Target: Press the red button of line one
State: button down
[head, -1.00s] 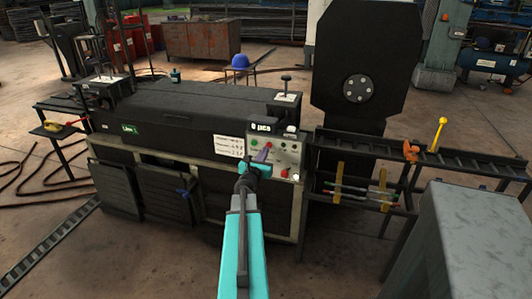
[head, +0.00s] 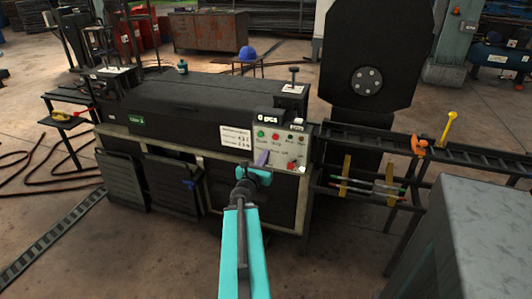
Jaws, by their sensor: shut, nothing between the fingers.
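The control panel (head: 282,151) is a light grey plate at the right end of the long black machine's front. Its upper row has a green button (head: 261,134), a red button (head: 276,136) and smaller dark ones to the right. A larger red knob or button (head: 292,165) sits lower right. Labels are too small to read, so I cannot tell which belongs to line one. Contact with the panel cannot be told.
A black display (head: 268,116) tops the panel, and a white notice (head: 235,137) is left of it. A rail (head: 470,155) with an orange clamp and a yellow lever extends right. A grey box (head: 455,240) stands at front right.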

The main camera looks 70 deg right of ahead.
jog(key=shift+a+p, duration=0.85)
dwell(0.5)
